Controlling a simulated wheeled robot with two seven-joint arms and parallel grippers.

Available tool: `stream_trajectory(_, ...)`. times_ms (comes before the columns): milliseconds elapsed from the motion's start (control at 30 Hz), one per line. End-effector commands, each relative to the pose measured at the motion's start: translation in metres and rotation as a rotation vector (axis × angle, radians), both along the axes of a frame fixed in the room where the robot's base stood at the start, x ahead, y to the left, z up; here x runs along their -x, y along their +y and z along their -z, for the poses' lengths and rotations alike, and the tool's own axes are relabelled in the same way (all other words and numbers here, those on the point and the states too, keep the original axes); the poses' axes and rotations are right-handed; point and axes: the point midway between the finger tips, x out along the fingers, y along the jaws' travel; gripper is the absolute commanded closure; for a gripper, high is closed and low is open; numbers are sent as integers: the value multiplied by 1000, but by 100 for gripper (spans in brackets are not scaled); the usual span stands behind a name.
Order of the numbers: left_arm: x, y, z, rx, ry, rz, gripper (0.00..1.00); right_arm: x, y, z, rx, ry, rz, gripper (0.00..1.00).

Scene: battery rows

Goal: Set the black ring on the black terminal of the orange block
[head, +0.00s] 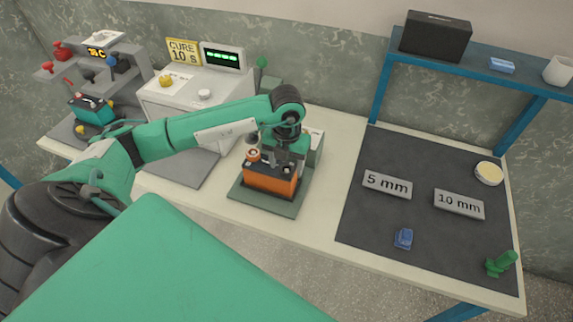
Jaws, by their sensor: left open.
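The orange block (270,182) stands on a grey-green base plate (262,202) in the middle of the table. An orange ring-like part (253,155) is on the left of its top. My left gripper (287,166) points down over the right part of the block's top, with its fingers open. Whether the fingers touch anything there is too small to tell. The black terminal and the black ring cannot be made out clearly; the gripper covers that part of the top. A small dark round thing (252,138) shows just behind the orange part. My right gripper is not in view.
A white machine (195,100) with a "CURE 10 S" sign (184,51) stands behind left. A teal block (92,108) sits at a grey press, far left. The dark mat (370,218) on the right holds two labels, a blue part (403,238) and a green part (501,263).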

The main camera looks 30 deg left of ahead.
Motion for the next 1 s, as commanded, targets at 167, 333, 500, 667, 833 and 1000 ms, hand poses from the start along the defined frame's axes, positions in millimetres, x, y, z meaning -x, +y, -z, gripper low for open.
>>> stream_trajectory(167, -2, 0, -36, 0, -9, 1, 41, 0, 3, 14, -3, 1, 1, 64)
stream_trajectory(333, -1, 0, -72, 0, -7, 2, 41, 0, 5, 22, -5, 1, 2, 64)
stream_trajectory(500, -1, 0, -97, 0, -4, 0, 41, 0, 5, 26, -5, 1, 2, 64)
stream_trajectory(667, 0, 0, -109, 0, -2, 1, 41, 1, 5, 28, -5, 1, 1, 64)
stream_trajectory(833, 0, 0, -111, 0, -1, 0, 41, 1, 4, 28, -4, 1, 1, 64)
stream_trajectory(1000, 0, 0, -111, 0, -1, 0, 41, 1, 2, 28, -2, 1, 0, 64)
